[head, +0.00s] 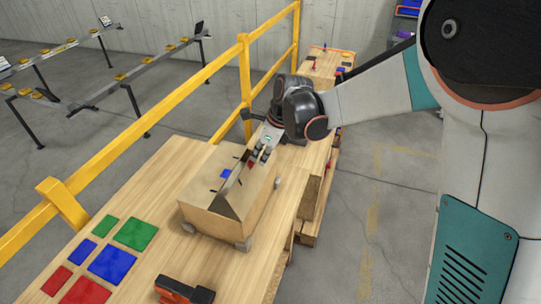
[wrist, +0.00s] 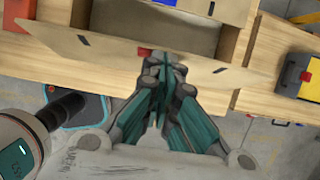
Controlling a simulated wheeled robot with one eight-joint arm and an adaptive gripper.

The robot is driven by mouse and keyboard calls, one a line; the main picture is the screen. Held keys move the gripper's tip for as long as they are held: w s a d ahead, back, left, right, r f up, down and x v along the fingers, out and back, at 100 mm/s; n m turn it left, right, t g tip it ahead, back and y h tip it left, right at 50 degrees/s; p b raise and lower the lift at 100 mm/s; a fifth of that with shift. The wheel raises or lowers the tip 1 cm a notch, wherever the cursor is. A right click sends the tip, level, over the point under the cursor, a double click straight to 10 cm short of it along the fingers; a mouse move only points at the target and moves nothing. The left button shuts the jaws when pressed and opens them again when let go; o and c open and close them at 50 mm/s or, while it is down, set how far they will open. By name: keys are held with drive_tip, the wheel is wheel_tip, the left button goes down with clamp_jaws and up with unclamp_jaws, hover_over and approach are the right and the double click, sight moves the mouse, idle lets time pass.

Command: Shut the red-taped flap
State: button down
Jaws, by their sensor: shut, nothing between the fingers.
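A cardboard box (head: 218,222) stands on the wooden bench. Its red-taped flap (wrist: 95,50) is raised, tilted up from the box's near side in the wrist view; its red tape (wrist: 145,52) sits mid-edge, and the tape also shows in the head view (head: 250,164). Behind the flap a dark opening into the box (wrist: 155,28) shows. A blue tape (wrist: 165,2) marks the opposite flap (head: 203,185). My gripper (head: 262,154) is shut and empty, its fingertips (wrist: 165,62) right by the red tape; I cannot tell whether they touch the flap.
Small grey blocks (head: 243,245) sit around the box's base. Coloured squares (head: 112,263) lie flat at the bench's near left. A red-and-black object (head: 185,290) lies at the front. A yellow railing (head: 150,115) runs along the left. A yellow case (wrist: 296,78) shows at right in the wrist view.

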drive_tip(key=shift+w+a+f+g+h+b, duration=0.25)
drive_tip(key=shift+w+a+f+h+b, duration=0.4)
drive_tip(key=shift+a+f, duration=0.85)
drive_tip(key=shift+w+a+f+g+h+b, duration=0.2)
drive_tip(key=shift+w+a+f+h+b, duration=0.6)
drive_tip(key=shift+a, duration=1.05)
drive_tip(key=shift+w+a+f+g+h+b, duration=0.35)
drive_tip(key=shift+a+f+b, duration=0.35)
drive_tip(key=shift+a+f, duration=0.95)
drive_tip(key=shift+r, duration=0.15)
